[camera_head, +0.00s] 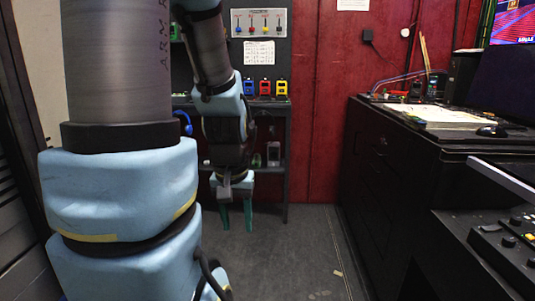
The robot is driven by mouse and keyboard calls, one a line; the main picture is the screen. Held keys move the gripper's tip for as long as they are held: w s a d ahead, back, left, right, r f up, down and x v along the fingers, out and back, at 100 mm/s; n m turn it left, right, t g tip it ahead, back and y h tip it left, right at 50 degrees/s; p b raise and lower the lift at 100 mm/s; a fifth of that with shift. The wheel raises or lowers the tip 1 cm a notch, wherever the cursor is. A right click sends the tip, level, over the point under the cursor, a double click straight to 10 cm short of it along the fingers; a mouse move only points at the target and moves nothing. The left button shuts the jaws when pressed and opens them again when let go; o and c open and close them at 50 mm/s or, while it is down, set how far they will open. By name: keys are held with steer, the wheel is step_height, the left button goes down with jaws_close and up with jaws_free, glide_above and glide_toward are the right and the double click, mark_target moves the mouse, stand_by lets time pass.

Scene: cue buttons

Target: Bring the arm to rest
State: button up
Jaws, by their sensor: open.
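My arm fills the left part of the head view, with its thick light-blue and grey links close to the camera. The far links hang downward in front of the shelf. My gripper (236,218) points down at the end of the arm, with its two green fingers apart and nothing between them. It hangs in the air in front of the lower part of the shelf, above the grey floor. The near links hide part of the shelf and the wall behind.
A dark shelf (289,165) stands at the back, with blue, red and yellow button boxes (265,87) on top. A panel (258,23) and a white sheet (259,53) hang above. A black cabinet (385,190) stands to the right.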

step_height(320, 180, up, 13)
steer(key=p, duration=1.1)
steer(key=shift+r, duration=0.15)
